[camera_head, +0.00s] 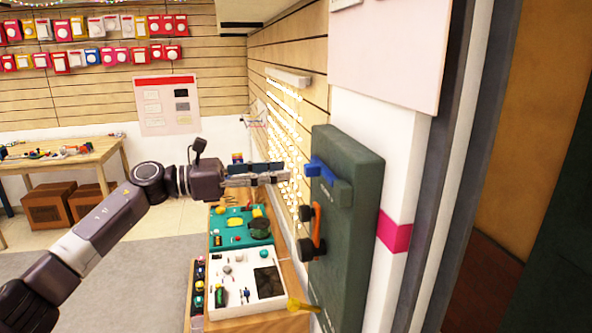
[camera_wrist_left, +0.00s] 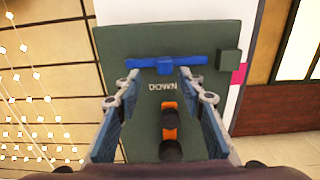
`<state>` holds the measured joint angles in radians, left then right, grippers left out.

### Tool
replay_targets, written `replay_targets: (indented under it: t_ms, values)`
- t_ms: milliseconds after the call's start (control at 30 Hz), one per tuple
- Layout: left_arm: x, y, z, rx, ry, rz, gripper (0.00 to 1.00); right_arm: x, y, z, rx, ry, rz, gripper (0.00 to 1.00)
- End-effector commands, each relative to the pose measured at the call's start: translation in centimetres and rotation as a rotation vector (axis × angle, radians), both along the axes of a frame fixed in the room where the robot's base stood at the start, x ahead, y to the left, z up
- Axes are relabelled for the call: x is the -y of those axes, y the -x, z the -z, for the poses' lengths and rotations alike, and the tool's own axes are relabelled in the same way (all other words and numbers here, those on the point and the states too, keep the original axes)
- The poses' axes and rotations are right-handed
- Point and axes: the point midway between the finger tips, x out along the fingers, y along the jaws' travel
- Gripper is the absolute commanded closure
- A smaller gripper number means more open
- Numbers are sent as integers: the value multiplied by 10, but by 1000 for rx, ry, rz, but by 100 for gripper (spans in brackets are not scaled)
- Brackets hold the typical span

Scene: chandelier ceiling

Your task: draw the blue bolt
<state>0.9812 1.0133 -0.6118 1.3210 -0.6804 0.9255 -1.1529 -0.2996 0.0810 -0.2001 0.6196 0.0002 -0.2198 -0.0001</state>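The blue bolt (camera_head: 322,171) is mounted high on a dark green panel (camera_head: 345,230). In the left wrist view the bolt (camera_wrist_left: 144,62) is a horizontal blue bar with a small knob at its middle. My left gripper (camera_head: 286,173) is just in front of the panel, level with the bolt. In the wrist view its two fingers (camera_wrist_left: 160,76) are spread, one on each side of the knob, with nothing held between them. I cannot tell whether the tips touch the bar. My right gripper is not in view.
Below the bolt, the panel carries an orange handle (camera_wrist_left: 169,118) with black round knobs and the word "DOWN". A green block (camera_wrist_left: 229,62) sits at the bar's right end. Under my left arm is a bench (camera_head: 262,319) with green and white trays. A wood-slat wall adjoins the panel.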

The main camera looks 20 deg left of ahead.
Motion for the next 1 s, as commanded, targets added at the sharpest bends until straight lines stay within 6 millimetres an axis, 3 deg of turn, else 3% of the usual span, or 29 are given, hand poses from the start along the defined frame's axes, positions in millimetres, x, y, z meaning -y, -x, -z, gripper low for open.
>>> replay_targets:
  t_ms: [100,333,900,1000]
  values:
    - [-22,14,1,-1,-2,-3,64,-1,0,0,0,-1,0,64]
    - [-45,29,0,1,1,-2,64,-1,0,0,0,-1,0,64]
    - [-48,32,0,0,2,-1,64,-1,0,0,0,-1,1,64]
    - [-48,26,8,-27,37,-11,64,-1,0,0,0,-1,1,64]
